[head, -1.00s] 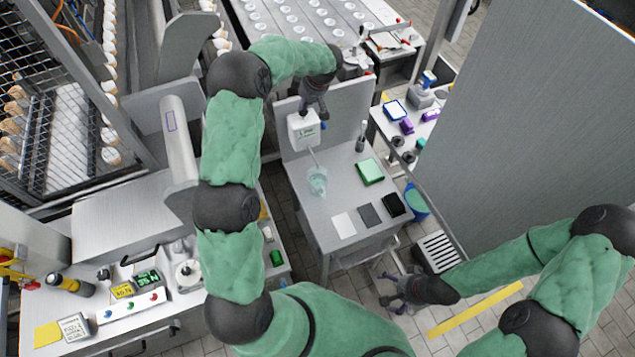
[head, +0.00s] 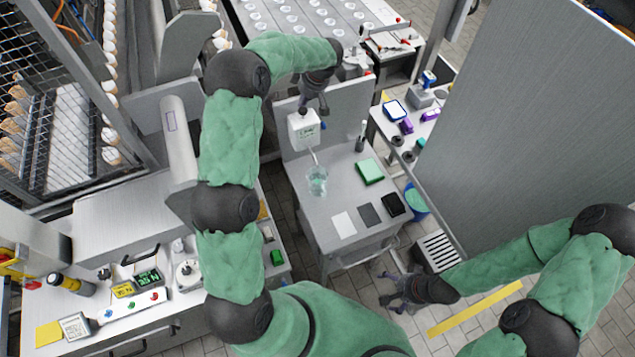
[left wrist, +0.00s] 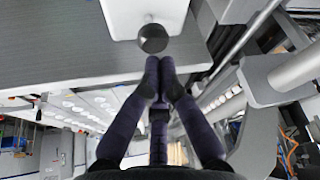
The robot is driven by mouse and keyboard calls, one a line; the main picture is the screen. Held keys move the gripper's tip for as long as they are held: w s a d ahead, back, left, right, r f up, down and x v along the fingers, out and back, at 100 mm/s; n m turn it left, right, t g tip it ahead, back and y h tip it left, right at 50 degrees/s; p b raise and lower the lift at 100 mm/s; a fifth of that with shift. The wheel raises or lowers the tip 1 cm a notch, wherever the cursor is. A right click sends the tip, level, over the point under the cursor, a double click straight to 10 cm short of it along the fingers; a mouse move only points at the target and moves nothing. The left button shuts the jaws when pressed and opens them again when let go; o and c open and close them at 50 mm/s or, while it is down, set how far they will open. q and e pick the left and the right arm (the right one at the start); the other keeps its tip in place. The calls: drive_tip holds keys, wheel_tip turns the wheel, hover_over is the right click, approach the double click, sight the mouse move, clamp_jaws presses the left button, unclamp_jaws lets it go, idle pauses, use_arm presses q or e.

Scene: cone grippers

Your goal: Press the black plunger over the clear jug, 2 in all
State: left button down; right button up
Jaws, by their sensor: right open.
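A white dispenser (head: 303,131) is fixed to the upright grey panel. Its black plunger (head: 302,111) is on top and shows as a round dark knob in the left wrist view (left wrist: 152,38). A spout slopes down from the dispenser over the clear jug (head: 317,181), which looks faintly greenish inside. My left gripper (head: 323,110) is above the dispenser by the plunger. In the left wrist view its fingertips (left wrist: 160,64) are together with nothing between them, just short of the knob; contact cannot be told. My right gripper (head: 386,288) is open and empty, low beside the stand.
The stand (head: 320,212) also carries a green block (head: 370,171), a dark bottle (head: 361,137) and white, grey and black pads at the front. A blue bin (head: 417,203) is to its right. A large grey panel (head: 530,120) bounds the right side.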

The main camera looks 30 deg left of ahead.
sight(303, 109)
use_arm(q)
drive_tip(key=shift+f, duration=0.2)
drive_tip(key=shift+f+b, duration=1.4)
drive_tip(key=shift+b, duration=0.35)
drive_tip(key=shift+s+r, duration=0.1)
drive_tip(key=shift+r+p, duration=0.5)
drive_tip(key=shift+r, duration=0.95)
drive_tip(key=shift+r, duration=0.1)
wheel_tip(303, 109, up, 6)
drive_tip(key=shift+f+p, duration=0.1)
drive_tip(key=shift+p, duration=0.6)
